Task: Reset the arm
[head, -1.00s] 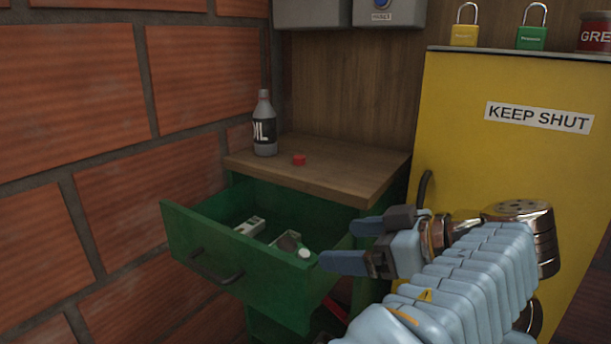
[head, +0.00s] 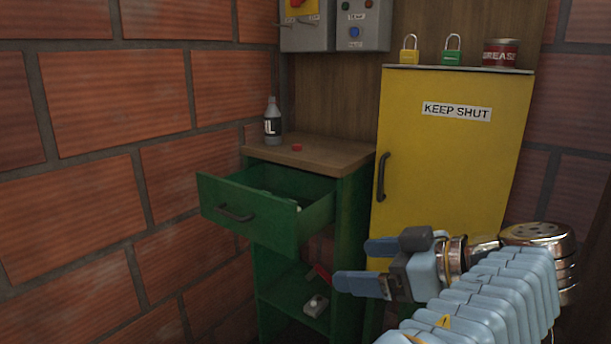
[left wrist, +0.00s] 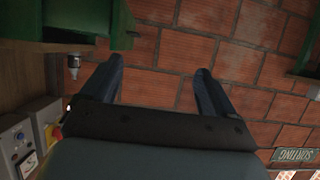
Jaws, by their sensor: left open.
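My left gripper (head: 356,265) has pale blue-grey fingers and is open and empty. In the head view it appears in front of the green cabinet and the lower left of the yellow cabinet, right of the open drawer and apart from it. In the left wrist view its two dark fingers (left wrist: 158,68) are spread wide, with only brick wall between them. The green drawer (head: 250,213) stands pulled out; its contents are mostly hidden by its front. My right gripper is in neither view.
An oil bottle (head: 273,122) and red cap (head: 297,148) are on the wooden top (head: 322,151). The yellow cabinet (head: 440,160) is shut, with two padlocks and a grease can (head: 500,53) on top. A red-handled item and a small grey object (head: 316,305) are on the lower shelf.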

